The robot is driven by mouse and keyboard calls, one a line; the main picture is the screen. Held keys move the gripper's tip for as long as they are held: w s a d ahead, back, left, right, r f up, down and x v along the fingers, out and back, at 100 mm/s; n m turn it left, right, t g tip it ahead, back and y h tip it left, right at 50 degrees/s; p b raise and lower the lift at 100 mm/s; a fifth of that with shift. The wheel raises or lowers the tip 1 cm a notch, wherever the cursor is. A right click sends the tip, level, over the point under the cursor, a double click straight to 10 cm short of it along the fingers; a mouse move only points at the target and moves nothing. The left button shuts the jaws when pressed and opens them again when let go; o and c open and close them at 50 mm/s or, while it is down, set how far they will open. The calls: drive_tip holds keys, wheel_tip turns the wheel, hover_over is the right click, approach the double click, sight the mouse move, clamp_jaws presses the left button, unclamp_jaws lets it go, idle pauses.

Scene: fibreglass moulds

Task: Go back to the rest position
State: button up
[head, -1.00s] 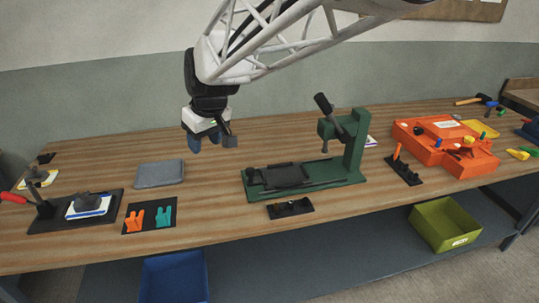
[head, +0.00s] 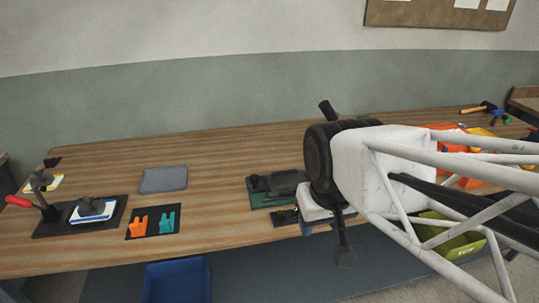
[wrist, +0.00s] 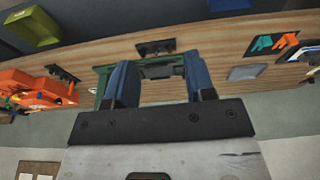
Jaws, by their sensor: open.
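My gripper is open and empty; its two blue fingers (wrist: 160,82) show apart in the wrist view. In the head view my gripper's wrist end hangs over the front part of the bench, in front of the green press (head: 268,193), and hides most of it. The fingertips are mostly hidden there behind my wrist. In the wrist view the green press (wrist: 103,78) lies beyond and between the fingers, and nothing is held.
The wooden bench (head: 225,205) has a grey tray (head: 163,180), a black mat with orange and teal pieces (head: 153,222) and a red-handled clamp fixture (head: 48,212). Orange moulds (wrist: 35,92) stand beyond my arm. A blue bin (head: 176,281) and a green bin (wrist: 33,27) sit below.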

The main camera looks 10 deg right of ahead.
drive_tip(key=shift+s+d+f, duration=0.25)
drive_tip(key=shift+s, duration=0.35)
